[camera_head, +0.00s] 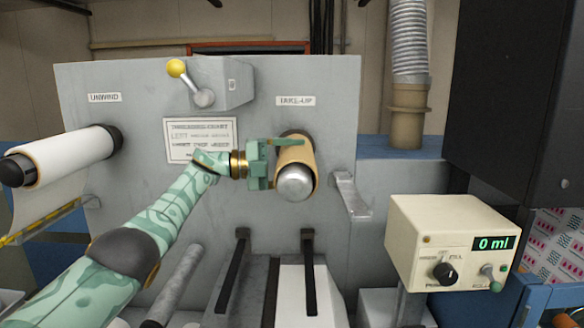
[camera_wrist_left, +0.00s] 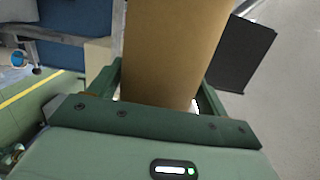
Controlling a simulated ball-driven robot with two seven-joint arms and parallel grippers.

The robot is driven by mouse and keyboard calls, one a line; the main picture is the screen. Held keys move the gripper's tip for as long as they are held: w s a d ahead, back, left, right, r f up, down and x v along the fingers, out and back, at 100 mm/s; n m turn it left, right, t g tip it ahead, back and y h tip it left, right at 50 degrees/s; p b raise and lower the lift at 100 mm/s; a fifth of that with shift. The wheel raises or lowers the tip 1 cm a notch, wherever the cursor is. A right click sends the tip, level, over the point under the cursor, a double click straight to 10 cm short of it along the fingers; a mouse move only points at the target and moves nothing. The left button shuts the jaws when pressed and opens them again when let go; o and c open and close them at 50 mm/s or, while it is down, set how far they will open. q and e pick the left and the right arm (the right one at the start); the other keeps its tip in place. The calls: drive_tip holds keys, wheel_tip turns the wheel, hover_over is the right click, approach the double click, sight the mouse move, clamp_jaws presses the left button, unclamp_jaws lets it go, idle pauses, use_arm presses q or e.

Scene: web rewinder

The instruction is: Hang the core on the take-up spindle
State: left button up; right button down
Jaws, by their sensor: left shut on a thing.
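A tan cardboard core (camera_head: 297,154) sits around the take-up spindle, whose rounded metal end (camera_head: 294,183) sticks out of the core's near end. The spindle is on the grey machine panel under the "TAKE-UP" label (camera_head: 296,101). My left gripper (camera_head: 284,162) is shut on the core from its left side, with a finger across the top of it. In the left wrist view the core (camera_wrist_left: 175,50) runs between the two green fingers and fills the middle. How far the core reaches toward the panel is partly hidden by the finger. My right gripper is not in view.
The unwind roll (camera_head: 75,155) with white web is at the left. A yellow-knobbed lever (camera_head: 188,82) is on the panel's top. A metal bracket (camera_head: 350,194) sits just right of the core. A control box (camera_head: 448,243) reading "0 ml" stands at the lower right.

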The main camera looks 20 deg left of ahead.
use_arm(q)
drive_tip(key=shift+f, duration=0.2)
idle(0.6)
drive_tip(key=o, duration=1.1)
drive_tip(key=b+v, duration=0.3)
drive_tip(key=v, duration=1.3)
drive_tip(key=shift+a+b, duration=0.25)
drive_tip(key=shift+b, duration=0.1)
